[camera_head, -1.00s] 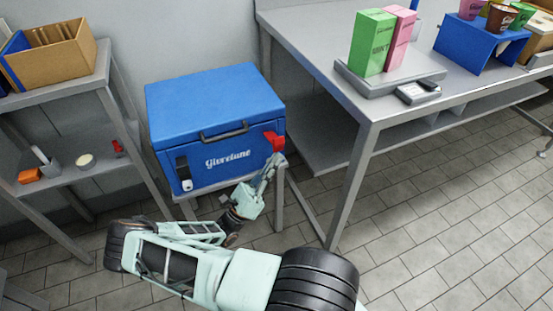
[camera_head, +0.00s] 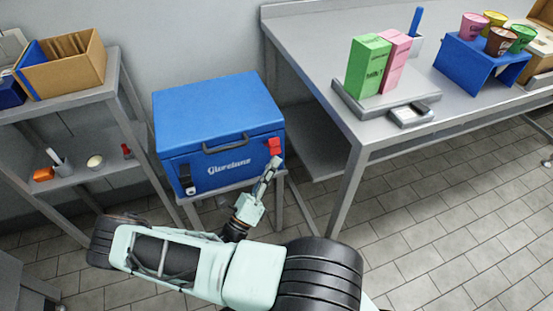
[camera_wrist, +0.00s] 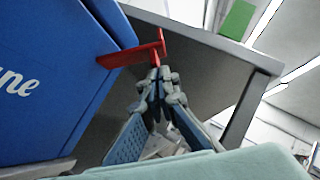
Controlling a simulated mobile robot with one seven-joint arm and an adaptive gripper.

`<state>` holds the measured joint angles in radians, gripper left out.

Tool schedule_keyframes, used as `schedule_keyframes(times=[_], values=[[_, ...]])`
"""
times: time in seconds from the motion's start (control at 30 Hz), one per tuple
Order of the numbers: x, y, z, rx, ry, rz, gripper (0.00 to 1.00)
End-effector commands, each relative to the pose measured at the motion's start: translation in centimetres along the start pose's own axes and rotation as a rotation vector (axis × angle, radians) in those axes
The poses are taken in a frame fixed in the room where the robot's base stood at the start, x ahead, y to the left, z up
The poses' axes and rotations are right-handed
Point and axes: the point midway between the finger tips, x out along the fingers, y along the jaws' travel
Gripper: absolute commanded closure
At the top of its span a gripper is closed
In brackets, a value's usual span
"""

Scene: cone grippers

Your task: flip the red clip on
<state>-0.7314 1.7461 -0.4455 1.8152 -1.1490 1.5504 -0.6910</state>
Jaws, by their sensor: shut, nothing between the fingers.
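The blue cooler box (camera_head: 215,105) stands on a small grey stand with its lid down. The red clip (camera_head: 274,146) is at the right end of its front, near the lid's edge. In the wrist view the red clip (camera_wrist: 132,55) juts out from the blue wall, its outer end just above my fingertips. My gripper (camera_head: 274,164) is just below the clip, pointing up at it. In the wrist view my gripper (camera_wrist: 157,76) has its fingertips together with nothing between them. Its tips are very close to the clip; I cannot tell whether they touch.
A dark latch (camera_head: 186,178) with a white end is at the left of the cooler's front. A dark handle (camera_head: 225,143) crosses the front. A steel table (camera_head: 310,60) stands close on the right, a shelf rack (camera_head: 100,95) on the left. Tiled floor lies open at right.

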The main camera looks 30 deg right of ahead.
Motion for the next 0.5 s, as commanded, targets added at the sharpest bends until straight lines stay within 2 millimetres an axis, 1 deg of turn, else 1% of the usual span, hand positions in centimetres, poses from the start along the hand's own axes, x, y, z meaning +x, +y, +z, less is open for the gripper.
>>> schedule_keyframes(times=[0.03,0.07,0.33,0.5], values=[[0.8,-1.0,0.9,-0.033,-0.001,0.035,1.0],[0.9,-1.2,1.0,-0.053,0.0,0.054,1.0],[2.4,-2.2,2.5,-0.236,0.0,0.235,1.0],[3.4,-2.5,3.4,-0.346,0.001,0.348,1.0]])
